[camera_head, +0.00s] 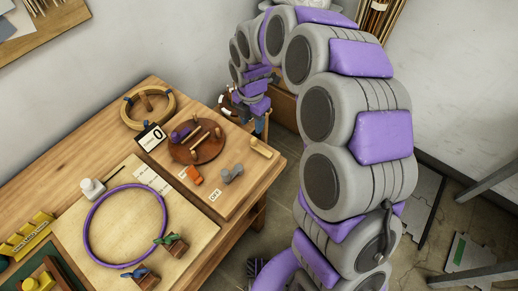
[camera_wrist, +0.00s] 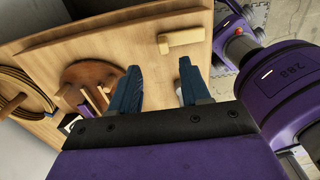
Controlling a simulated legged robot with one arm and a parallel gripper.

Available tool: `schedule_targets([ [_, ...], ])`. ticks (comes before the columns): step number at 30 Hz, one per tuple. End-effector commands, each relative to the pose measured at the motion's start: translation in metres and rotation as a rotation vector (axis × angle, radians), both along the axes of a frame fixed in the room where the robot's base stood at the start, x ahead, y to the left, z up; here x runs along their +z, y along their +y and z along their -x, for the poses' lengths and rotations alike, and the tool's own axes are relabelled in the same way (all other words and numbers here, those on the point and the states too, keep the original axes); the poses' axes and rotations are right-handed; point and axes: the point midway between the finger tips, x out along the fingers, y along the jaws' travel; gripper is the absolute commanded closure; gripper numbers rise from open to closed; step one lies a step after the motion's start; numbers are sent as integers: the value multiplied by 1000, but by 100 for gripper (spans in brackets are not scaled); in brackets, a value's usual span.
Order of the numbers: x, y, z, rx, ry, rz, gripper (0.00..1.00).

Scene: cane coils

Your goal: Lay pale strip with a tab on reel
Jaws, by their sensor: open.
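A brown round disc (camera_head: 207,152) lies on the wooden board, with pale sticks (camera_head: 199,138) and a purple piece (camera_head: 181,134) on it. The disc shows left of my fingers in the wrist view (camera_wrist: 88,70). A round wooden reel-like ring (camera_head: 148,121) lies behind it. A short pale wooden piece (camera_head: 261,148) lies near the board's right edge and also shows beyond my fingers in the wrist view (camera_wrist: 186,41). I cannot tell which pale piece is the tabbed strip. My gripper (camera_wrist: 159,68) is open, with nothing between its fingers, over the board's edge.
An orange piece (camera_head: 196,175) and a grey piece (camera_head: 232,174) sit at the board's front. A purple hoop (camera_head: 87,227), a white bottle (camera_head: 91,189) and yellow blocks (camera_head: 27,235) lie to the left. A card marked 0 (camera_head: 151,137) stands beside the disc.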

Motion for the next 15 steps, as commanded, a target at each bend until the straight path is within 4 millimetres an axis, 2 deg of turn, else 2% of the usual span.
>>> schedule_targets([
  [1,-13,-1,0,-1,1,0,53],
  [3,-23,0,0,-1,0,0,53],
  [11,-40,-1,1,-1,-2,-1,53],
  [15,-59,-3,3,-1,-1,0,53],
])
